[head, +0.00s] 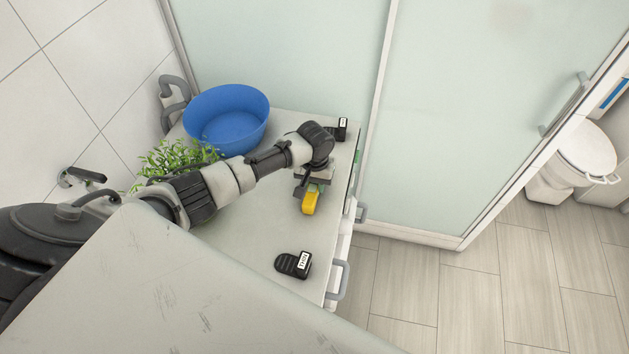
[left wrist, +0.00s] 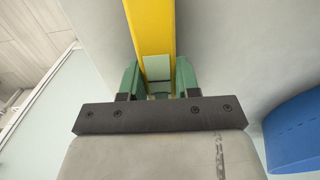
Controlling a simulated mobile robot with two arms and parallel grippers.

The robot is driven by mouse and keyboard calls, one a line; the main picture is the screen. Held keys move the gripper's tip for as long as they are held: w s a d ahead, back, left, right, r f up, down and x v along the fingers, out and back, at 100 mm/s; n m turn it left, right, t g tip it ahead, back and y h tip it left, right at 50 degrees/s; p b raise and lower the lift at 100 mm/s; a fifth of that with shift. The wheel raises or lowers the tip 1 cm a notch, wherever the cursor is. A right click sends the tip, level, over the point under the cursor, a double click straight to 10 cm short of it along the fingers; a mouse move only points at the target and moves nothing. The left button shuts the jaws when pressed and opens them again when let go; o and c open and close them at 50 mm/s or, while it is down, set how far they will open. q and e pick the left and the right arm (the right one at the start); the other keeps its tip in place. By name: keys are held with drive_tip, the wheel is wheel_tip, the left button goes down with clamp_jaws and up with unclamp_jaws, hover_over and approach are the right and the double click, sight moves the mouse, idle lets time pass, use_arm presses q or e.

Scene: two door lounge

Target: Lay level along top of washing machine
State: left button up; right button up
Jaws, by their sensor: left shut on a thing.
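My left gripper (head: 312,188) reaches over a pale worktop (head: 250,250) from the left. It is shut on the yellow level (head: 309,204), whose end sticks out toward the front of the worktop. In the left wrist view, the green fingers (left wrist: 158,75) are on either side of the level (left wrist: 149,25), which runs up out of the picture. Whether the level touches the worktop or is held just above it, I cannot tell. The worktop has grey handles along its right side; I cannot tell whether it is the washing machine. My right gripper is not in view.
A blue basin (head: 226,116) and a green plant (head: 177,158) stand at the back and left. Small black objects with white labels lie at the back right (head: 341,130) and front (head: 293,264). A frosted glass panel (head: 280,50) stands behind.

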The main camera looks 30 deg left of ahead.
use_arm(q)
drive_tip(key=shift+f, duration=0.15)
drive_tip(key=o, duration=1)
drive_tip(key=shift+c, duration=0.2)
wheel_tip(320, 180, up, 12)
drive_tip(key=b, duration=0.1)
drive_tip(key=shift+r, duration=0.2)
drive_tip(key=shift+f, duration=0.1)
